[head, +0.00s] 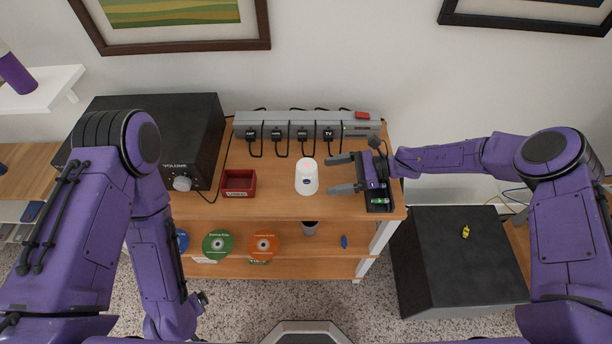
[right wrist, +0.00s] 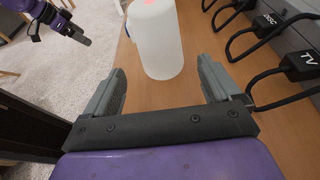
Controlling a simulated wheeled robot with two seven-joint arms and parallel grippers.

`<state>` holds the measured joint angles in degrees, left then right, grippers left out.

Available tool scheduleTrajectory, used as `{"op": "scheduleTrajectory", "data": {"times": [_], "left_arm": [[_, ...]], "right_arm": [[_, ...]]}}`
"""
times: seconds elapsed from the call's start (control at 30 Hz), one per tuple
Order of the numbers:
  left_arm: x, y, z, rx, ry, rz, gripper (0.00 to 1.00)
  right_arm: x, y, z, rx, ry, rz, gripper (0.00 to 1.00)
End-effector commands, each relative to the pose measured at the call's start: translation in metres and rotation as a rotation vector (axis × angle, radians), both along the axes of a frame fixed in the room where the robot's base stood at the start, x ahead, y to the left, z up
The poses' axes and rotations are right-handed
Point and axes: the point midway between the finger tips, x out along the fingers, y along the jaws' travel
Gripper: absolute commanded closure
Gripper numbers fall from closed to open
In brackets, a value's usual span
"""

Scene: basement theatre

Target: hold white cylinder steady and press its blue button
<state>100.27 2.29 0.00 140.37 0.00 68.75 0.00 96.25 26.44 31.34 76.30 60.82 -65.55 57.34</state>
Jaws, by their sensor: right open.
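The white cylinder (head: 306,178) stands upright on the wooden shelf top. It has a pale red spot on top and a small dark blue mark on its front, which may be the button; it also shows in the right wrist view (right wrist: 157,42). My right gripper (head: 336,174) is open, just right of the cylinder, fingers pointing at it. In the right wrist view the cylinder is ahead of the fingertips, not between them. My left gripper (right wrist: 65,25) is low, away from the cylinder; its jaws are unclear.
A power strip (head: 257,119) with several black plugs lies behind the cylinder. A red box (head: 239,182) and a black volume box (head: 213,132) stand to its left. A black tray (head: 379,207) sits under my right wrist. Discs (head: 219,245) lie on the lower shelf.

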Motion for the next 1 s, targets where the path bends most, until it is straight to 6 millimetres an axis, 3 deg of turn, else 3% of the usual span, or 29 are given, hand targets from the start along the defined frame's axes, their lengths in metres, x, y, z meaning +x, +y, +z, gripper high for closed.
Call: {"op": "scheduleTrajectory", "data": {"times": [0.2,0.4,0.77,0.9,0.97,1.0], "left_arm": [[0.0,0.0,0.0,0.0,0.0,0.0,0.08],[0.0,0.0,0.0,0.0,0.0,0.0,0.08],[0.0,0.0,0.0,0.0,0.0,0.0,0.08],[0.0,0.0,0.0,0.0,0.0,0.0,0.08],[0.0,0.0,0.0,0.0,0.0,0.0,0.08],[0.0,0.0,0.0,0.0,0.0,0.0,0.08]], "right_arm": [[0.0,0.038,-0.012,0.0,-0.002,0.001,0.1],[0.0,0.061,-0.019,0.001,-0.001,-0.001,0.1],[0.0,0.067,-0.02,0.001,-0.002,-0.002,0.1],[0.0,0.067,-0.02,0.001,-0.002,-0.002,0.48],[0.0,0.067,-0.02,0.001,-0.002,-0.002,0.48],[0.001,0.067,-0.02,0.001,-0.002,-0.002,0.34]]}}
